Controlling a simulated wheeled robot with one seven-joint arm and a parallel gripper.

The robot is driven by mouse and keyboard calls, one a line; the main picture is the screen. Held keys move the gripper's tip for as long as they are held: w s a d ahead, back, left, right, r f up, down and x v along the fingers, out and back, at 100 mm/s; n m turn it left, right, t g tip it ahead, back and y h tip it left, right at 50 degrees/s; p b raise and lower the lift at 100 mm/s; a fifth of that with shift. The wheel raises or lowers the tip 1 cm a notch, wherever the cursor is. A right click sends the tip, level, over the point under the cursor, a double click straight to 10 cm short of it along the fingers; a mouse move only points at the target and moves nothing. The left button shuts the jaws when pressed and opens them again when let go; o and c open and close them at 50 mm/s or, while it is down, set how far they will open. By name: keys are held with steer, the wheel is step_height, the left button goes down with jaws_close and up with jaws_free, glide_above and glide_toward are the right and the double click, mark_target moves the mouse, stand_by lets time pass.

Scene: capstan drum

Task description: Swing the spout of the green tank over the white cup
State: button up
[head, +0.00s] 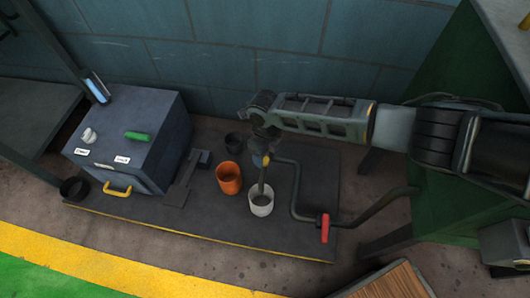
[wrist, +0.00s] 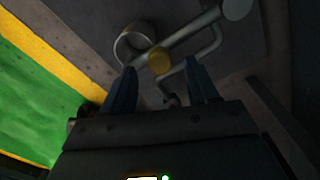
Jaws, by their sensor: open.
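The white cup (head: 261,206) stands upright on a dark platform; its ring-shaped rim also shows in the wrist view (wrist: 120,47). A thin grey bar (head: 262,178), perhaps the spout, shows directly above the cup. My gripper (head: 261,151) points down at a yellow piece (head: 265,160) at the bar's upper end. In the wrist view the yellow piece (wrist: 159,61) appears between the two fingers of my open gripper (wrist: 163,80); I cannot tell whether they touch it. A large green body (head: 440,75), partly behind my arm, may be the tank.
A grey box (head: 135,137) occupies the platform's left side. Bare platform (head: 205,220) lies in front.

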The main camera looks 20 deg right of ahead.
step_height(320, 180, up, 5)
steer(key=p, duration=0.3)
steer(key=shift+p, duration=0.3)
